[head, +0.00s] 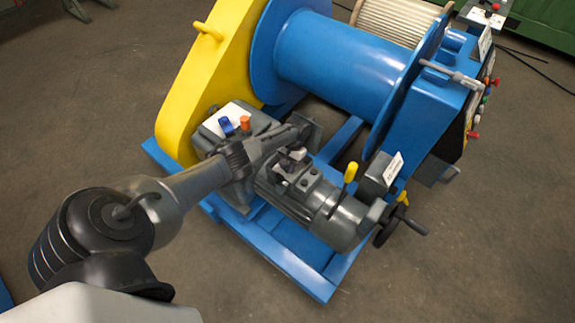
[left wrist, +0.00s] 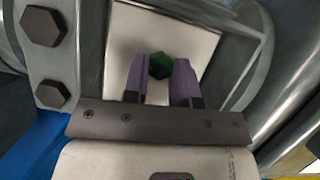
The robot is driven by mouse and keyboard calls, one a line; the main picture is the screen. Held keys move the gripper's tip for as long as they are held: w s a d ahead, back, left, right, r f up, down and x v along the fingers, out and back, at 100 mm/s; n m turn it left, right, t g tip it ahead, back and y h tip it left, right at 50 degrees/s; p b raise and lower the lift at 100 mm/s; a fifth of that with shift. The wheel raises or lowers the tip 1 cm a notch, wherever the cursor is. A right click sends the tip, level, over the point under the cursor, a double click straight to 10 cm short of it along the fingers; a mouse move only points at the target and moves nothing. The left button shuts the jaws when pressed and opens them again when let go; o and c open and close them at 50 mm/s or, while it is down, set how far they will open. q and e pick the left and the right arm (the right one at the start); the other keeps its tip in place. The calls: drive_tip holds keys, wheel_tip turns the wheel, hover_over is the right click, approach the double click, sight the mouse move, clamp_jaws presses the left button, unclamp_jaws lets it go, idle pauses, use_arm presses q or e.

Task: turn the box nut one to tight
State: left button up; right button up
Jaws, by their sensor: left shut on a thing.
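A green hex nut (left wrist: 160,65) shows in the left wrist view against a pale plate (left wrist: 135,35). The fingers of my left gripper (left wrist: 161,75) are on both sides of it and shut on it. In the head view my left arm reaches in from the left, and its hand is over the small grey terminal box (head: 303,180) on the motor (head: 325,215). The nut itself is hidden there by the hand. My right gripper is not in view.
A yellow chain guard (head: 215,70) and a blue drum (head: 335,65) stand behind the hand. A yellow-knobbed lever (head: 350,172) and a handwheel (head: 388,225) are to its right. Two dark hex bolts (left wrist: 43,26) sit left of the nut. The front floor is clear.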

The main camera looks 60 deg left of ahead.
use_arm(q)
drive_tip(key=m, duration=0.2)
drive_tip(key=m+y+p, duration=0.1)
drive_tip(key=shift+w+d+r+m+g, duration=0.1)
drive_tip(key=shift+d+r+m+g, duration=0.1)
drive_tip(key=shift+m+g, duration=0.15)
drive_tip(key=m+y+p, duration=0.2)
drive_tip(key=m, duration=0.2)
drive_tip(key=shift+d+m, duration=0.1)
drive_tip(key=shift+m, duration=0.15)
drive_tip(key=m+y+p, duration=0.1)
drive_tip(key=m, duration=0.1)
drive_tip(key=m+t+y+p, duration=0.1)
drive_tip(key=m+p, duration=0.1)
drive_tip(key=m, duration=0.1)
drive_tip(key=shift+d+r, duration=0.1)
drive_tip(key=shift+d, duration=0.05)
drive_tip(key=shift+m+t+y+p, duration=0.5)
drive_tip(key=shift+m+t+p, duration=0.4)
drive_tip(key=shift+m, duration=1.4)
drive_tip(key=o, duration=0.9)
drive_tip(key=shift+s+f, duration=0.2)
drive_tip(key=shift+f, duration=0.05)
drive_tip(key=shift+r, duration=0.1)
